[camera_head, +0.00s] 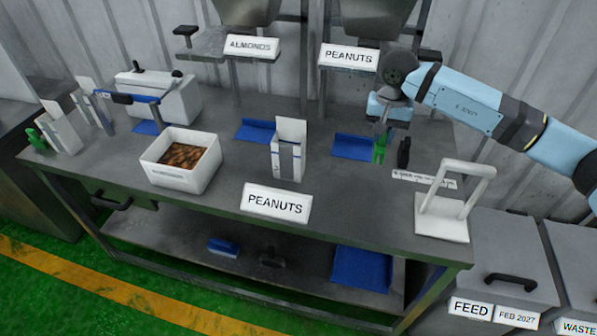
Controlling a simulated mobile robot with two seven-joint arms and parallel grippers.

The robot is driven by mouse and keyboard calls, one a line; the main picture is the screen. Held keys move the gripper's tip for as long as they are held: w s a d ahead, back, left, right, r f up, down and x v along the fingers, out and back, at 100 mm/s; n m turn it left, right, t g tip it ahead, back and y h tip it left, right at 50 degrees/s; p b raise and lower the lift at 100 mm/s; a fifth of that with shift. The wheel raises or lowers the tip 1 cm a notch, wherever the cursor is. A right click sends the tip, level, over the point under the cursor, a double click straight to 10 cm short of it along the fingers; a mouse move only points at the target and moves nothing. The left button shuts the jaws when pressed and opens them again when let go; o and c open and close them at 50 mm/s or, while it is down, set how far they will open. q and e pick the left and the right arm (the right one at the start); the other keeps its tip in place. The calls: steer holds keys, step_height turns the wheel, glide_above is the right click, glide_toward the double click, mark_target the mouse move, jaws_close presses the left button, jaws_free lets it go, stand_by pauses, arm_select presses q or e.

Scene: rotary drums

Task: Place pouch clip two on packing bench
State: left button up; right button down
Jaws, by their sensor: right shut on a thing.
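My right gripper (382,132) reaches in from the right over the back right of the grey packing bench (345,205). It points down and is shut on a green pouch clip (380,150). The clip is at or just above the bench top beside a blue tray; I cannot tell if it touches. Another green clip (33,138) is at the bench's far left, beside white pouches (60,132). My left gripper is not in view.
A white box of brown nuts (181,173) and an upright pouch (289,155) stand mid-bench. A black object (404,152) is right of the gripper. A white handled stand (447,212) is at the right end. Hoppers hang behind.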

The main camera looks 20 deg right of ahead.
steer(key=shift+f, duration=0.1)
step_height(320, 180, down, 20)
steer(key=p, duration=0.3)
steer(key=shift+p, duration=0.3)
steer(key=shift+f+b, duration=0.1)
steer(key=shift+b, duration=0.2)
steer(key=c, duration=1.1)
jaws_free()
steer(key=shift+o, duration=0.2)
